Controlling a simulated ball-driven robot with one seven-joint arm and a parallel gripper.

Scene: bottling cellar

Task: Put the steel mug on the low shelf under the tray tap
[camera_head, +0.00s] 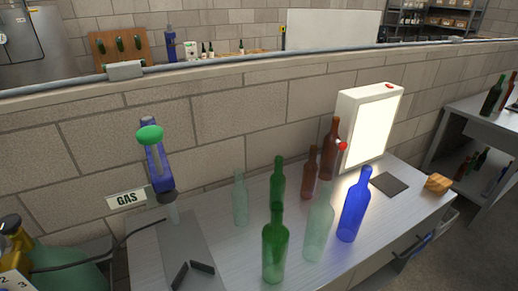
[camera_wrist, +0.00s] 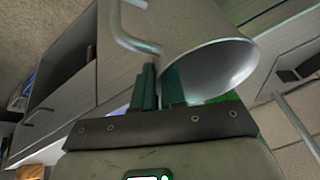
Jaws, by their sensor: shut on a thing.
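The steel mug (camera_wrist: 185,28) shows in the wrist view as a grey metal cup with a loop handle at its left. Its wide round rim faces the lower right of the picture, and its upper part is cut off by the frame edge. My gripper (camera_wrist: 158,78) is shut on the mug, with its dark green fingers at the lower left side of the mug. The exact contact is partly hidden. The head view shows neither the mug nor clearly my gripper. I cannot make out the tray tap or the low shelf under it in either view.
In the head view, a pale bench (camera_head: 320,272) carries several bottles, including a blue bottle (camera_head: 354,205) and a green bottle (camera_head: 275,245). A lit panel (camera_head: 370,125) stands at its back.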

